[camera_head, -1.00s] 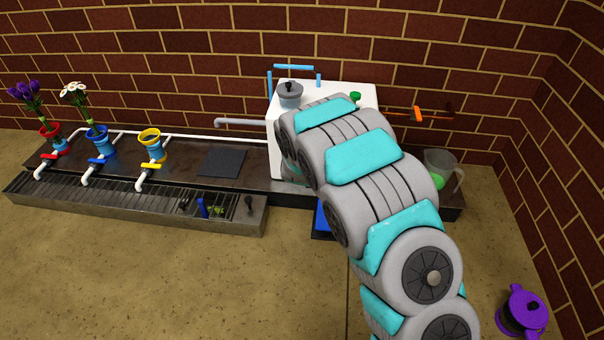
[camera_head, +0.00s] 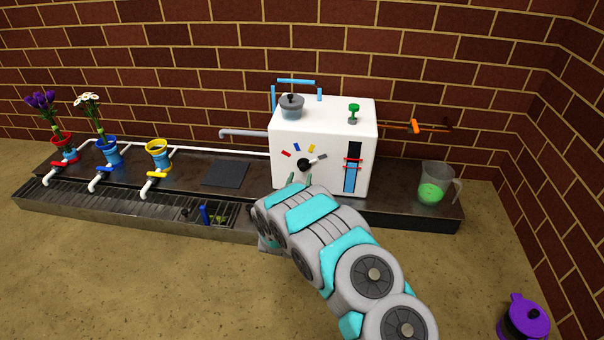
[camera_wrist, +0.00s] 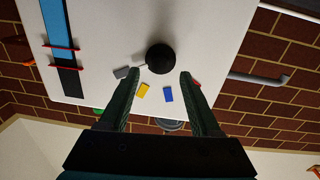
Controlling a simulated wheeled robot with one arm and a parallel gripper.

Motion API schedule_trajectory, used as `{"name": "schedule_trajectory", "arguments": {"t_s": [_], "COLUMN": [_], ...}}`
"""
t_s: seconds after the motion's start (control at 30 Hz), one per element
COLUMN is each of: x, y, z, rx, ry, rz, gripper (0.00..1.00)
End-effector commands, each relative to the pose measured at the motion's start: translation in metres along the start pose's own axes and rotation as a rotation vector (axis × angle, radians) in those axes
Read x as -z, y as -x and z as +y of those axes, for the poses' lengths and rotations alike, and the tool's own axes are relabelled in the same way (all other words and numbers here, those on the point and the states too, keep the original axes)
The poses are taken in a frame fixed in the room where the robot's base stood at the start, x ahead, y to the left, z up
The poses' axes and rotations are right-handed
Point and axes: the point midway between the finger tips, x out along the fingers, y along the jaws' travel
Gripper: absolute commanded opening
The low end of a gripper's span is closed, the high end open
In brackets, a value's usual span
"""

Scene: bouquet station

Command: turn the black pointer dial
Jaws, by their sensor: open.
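The black pointer dial (camera_head: 303,165) is on the front of the white box (camera_head: 362,125). Its thin pointer is towards the grey mark (camera_head: 320,156). Red (camera_head: 286,154), blue (camera_head: 296,147) and yellow (camera_head: 311,148) marks curve above it. In the wrist view the dial is a round black knob (camera_wrist: 160,58), just beyond the fingertips. My gripper (camera_wrist: 159,74) is open, its dark green fingers on either side of the knob's line and seemingly empty. In the head view my gripper (camera_head: 298,178) is just below the dial. Contact cannot be told.
A blue level gauge (camera_head: 350,177) with red markers is right of the dial. A grey-lidded pot (camera_head: 291,107) and green knob (camera_head: 353,113) are on top of the box. A jug with green contents (camera_head: 432,190) stands right. A grey pipe (camera_head: 240,133) leaves the box's left side.

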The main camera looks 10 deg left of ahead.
Motion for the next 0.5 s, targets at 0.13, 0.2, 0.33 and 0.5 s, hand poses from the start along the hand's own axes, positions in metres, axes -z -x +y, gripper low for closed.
{"name": "schedule_trajectory", "arguments": {"t_s": [0.13,0.2,0.33,0.5], "x": [-0.001,-0.003,-0.001,0.001], "y": [-0.022,-0.029,-0.038,-0.043], "z": [0.001,0.001,0.0,0.0], "rx": [-0.001,-0.001,0.0,0.0], "ry": [-0.003,-0.001,-0.001,0.0], "rz": [0.0,-0.003,-0.001,0.001], "gripper": [0.64,0.64,0.64,0.64]}}
